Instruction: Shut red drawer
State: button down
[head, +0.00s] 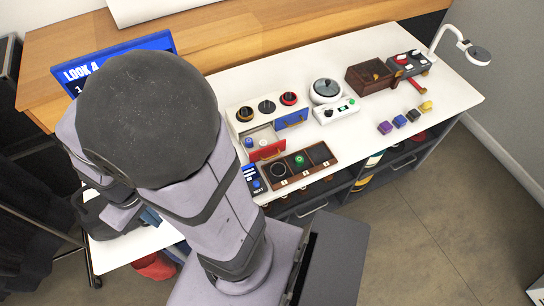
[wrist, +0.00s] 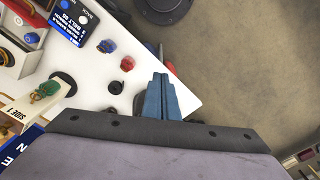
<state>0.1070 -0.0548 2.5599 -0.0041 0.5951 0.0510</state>
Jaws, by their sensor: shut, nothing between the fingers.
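The red drawer (head: 267,150) is in the lower part of a small white cabinet (head: 245,101) in the head view. It stands pulled out toward the front, with a brass handle on its face and small items inside, one of them blue. I cannot make out the drawer with certainty in the wrist view. My gripper (wrist: 161,84) shows in the wrist view with its blue fingers shut and empty, over a corner of the white table. In the head view my arm mostly hides it; it is left of the cabinet, apart from the drawer.
A blue drawer (head: 292,120) sits beside the red one. A brown compartment tray (head: 301,181) stands close in front, and a blue panel (head: 253,178) to its left. A white scale-like device (head: 343,112) stands right. In the wrist view, a blue knob (wrist: 107,46) lies on the table.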

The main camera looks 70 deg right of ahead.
jog(key=s+d+f+m+t+h+p, duration=0.15)
jog(key=d+f+m, duration=0.35)
jog(key=d, duration=0.5)
jog(key=s+d+f+m+t+h+p, duration=0.1)
jog(key=d+f+m+p, duration=0.1)
jog(key=d+m, duration=0.65)
jog(key=s+d+f+m+g+h+p, duration=0.1)
jog(key=s+d+f+m+h+p, duration=0.1)
jog(key=s+d+m, duration=0.3)
jog(key=s+d+f+m+g+h+p, duration=0.1)
jog(key=s+d+m, duration=0.4)
jog(key=s, duration=0.8)
notch_tip(320, 180, down, 2)
jog(key=shift+s+f+h+p, duration=0.1)
jog(key=shift+s+h+p, duration=0.1)
jog(key=shift+h+p, duration=0.3)
jog(key=shift+d+m, duration=0.15)
jog(key=shift+m, duration=0.1)
